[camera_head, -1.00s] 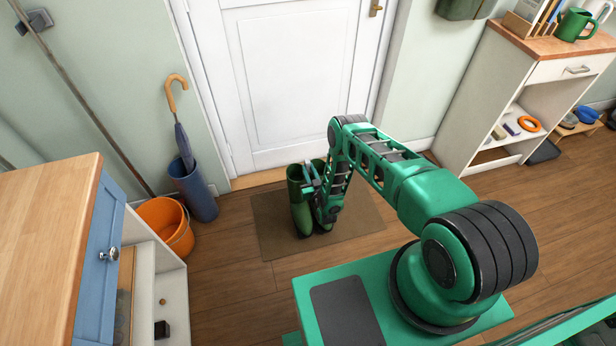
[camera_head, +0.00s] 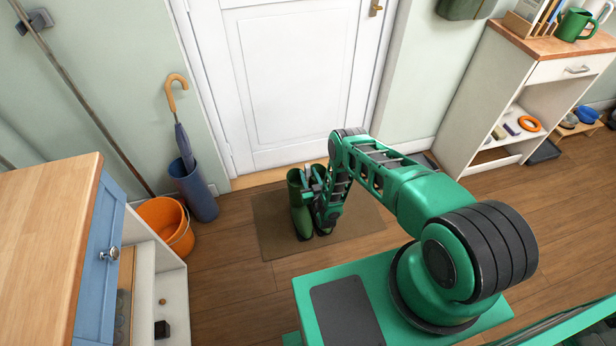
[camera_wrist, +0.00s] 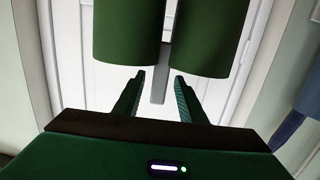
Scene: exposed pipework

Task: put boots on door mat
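Two green boots stand upright side by side on the brown door mat (camera_head: 355,225) in front of the white door. The left boot (camera_head: 301,208) shows clearly in the head view; the right one is mostly hidden behind my arm. My gripper (camera_head: 313,182) is at the boot tops. In the wrist view, which looks upside down, one boot (camera_wrist: 127,30) and the other boot (camera_wrist: 212,35) show beyond the fingers. I cannot tell whether a finger touches a boot.
An orange bucket (camera_head: 166,226) and a blue umbrella stand (camera_head: 195,192) are left of the mat. A blue and wooden cabinet (camera_head: 50,240) fills the near left. A white shelf unit (camera_head: 540,85) stands at the right. The floor right of the mat is clear.

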